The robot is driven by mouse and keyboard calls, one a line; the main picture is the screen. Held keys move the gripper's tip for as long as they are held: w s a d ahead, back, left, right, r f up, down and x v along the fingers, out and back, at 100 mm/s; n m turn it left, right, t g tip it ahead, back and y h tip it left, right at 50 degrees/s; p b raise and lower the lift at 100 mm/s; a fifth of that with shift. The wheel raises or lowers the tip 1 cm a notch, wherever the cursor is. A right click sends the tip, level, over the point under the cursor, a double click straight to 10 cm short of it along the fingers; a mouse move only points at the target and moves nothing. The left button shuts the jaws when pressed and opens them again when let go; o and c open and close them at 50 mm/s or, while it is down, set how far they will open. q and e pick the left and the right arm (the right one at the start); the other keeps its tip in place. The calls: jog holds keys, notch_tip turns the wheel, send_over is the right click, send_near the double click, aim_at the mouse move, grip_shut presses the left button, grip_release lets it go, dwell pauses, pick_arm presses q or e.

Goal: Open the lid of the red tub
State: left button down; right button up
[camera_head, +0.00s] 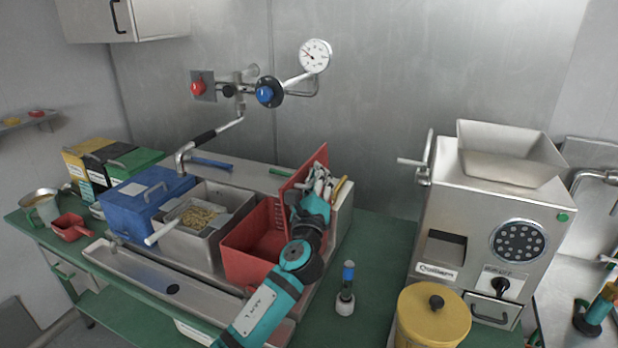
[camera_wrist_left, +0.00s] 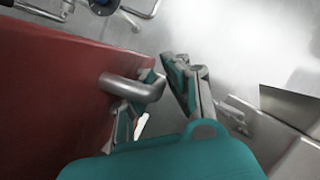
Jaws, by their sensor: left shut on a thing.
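The red tub (camera_head: 250,262) stands on the green bench, right of a steel bin, with its inside in view. Its red lid (camera_head: 303,172) is raised steeply along the tub's right side. It fills the left of the left wrist view (camera_wrist_left: 50,90). A bent metal handle (camera_wrist_left: 128,88) sticks out from the lid's face. My left gripper (camera_head: 321,188) is at the lid's outer face, its fingers (camera_wrist_left: 163,88) shut around the handle's end. The fingers partly hide the handle.
A blue tub (camera_head: 145,205) and a steel bin of beans (camera_head: 200,235) stand left. A tap (camera_head: 205,137) and gauge (camera_head: 315,55) are on the wall behind.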

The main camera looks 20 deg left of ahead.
pick_arm(q)
jog(key=shift+d, duration=0.1)
dwell(0.3)
jog(key=c, duration=1.6)
grip_release()
jog(key=shift+c, duration=0.2)
jog(key=v, duration=1.2)
jog(key=shift+f, duration=0.1)
